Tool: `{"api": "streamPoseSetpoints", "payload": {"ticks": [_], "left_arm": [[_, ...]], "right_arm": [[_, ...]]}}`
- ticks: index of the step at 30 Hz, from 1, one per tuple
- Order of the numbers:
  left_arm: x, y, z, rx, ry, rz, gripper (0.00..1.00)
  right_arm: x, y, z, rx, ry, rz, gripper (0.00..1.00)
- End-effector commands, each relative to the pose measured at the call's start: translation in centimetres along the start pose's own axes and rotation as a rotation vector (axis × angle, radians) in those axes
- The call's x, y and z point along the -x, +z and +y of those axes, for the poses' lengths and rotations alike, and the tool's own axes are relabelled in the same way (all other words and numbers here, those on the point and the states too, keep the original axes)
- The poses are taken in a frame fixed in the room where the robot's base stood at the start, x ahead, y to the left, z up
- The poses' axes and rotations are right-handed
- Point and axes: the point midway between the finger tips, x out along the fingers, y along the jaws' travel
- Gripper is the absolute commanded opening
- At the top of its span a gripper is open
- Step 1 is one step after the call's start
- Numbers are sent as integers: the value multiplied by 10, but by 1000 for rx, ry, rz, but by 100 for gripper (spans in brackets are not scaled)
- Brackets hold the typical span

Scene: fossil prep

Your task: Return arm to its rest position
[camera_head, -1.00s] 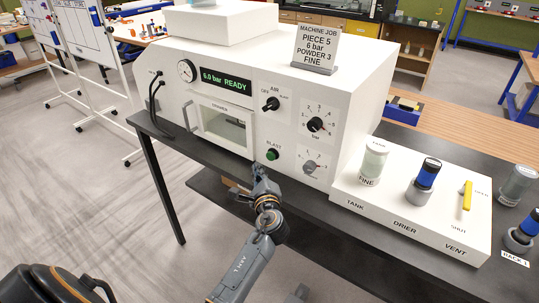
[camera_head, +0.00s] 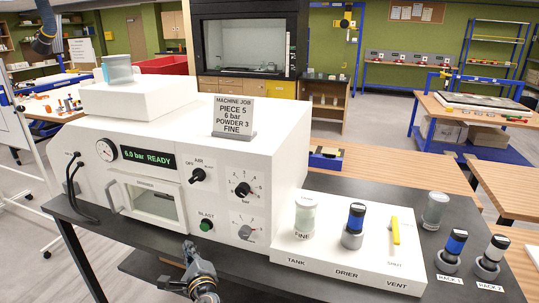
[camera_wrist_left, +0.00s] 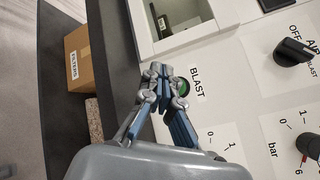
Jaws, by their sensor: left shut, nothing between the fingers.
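My left gripper (camera_head: 188,246) is shut and empty in front of the white blasting machine (camera_head: 285,145), just below and left of its green BLAST button (camera_head: 207,225) in the head view. In the left wrist view, the shut fingertips (camera_wrist_left: 165,75) partly cover the green button (camera_wrist_left: 182,87). I cannot tell whether they touch it. The machine's display (camera_head: 148,159) is lit with a bar reading and READY. The chamber door (camera_head: 155,203) looks closed. My right gripper is not in view.
A white unit with tank (camera_head: 305,215), drier (camera_head: 354,225) and yellow vent lever (camera_head: 394,230) stands to the right. A cardboard box (camera_wrist_left: 80,60) lies below the dark bench edge. Open floor shows at the left.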

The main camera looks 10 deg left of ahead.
Motion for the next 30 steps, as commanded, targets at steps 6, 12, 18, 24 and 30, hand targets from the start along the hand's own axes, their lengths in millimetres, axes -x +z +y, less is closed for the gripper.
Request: {"api": "streamPoseSetpoints", "payload": {"ticks": [6, 12, 18, 24, 30], "left_arm": [[30, 4, 43, 262, 139, 46, 0], [131, -9, 123, 856, 569, 153, 0], [216, -20, 150, 1140, 909, 199, 0], [279, -22, 156, 1266, 1148, 213, 0], [333, -17, 156, 1331, 1351, 215, 0]], "right_arm": [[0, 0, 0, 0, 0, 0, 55], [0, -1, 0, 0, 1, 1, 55], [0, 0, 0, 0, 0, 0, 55], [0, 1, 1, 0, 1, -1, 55], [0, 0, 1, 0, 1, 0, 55]]}}
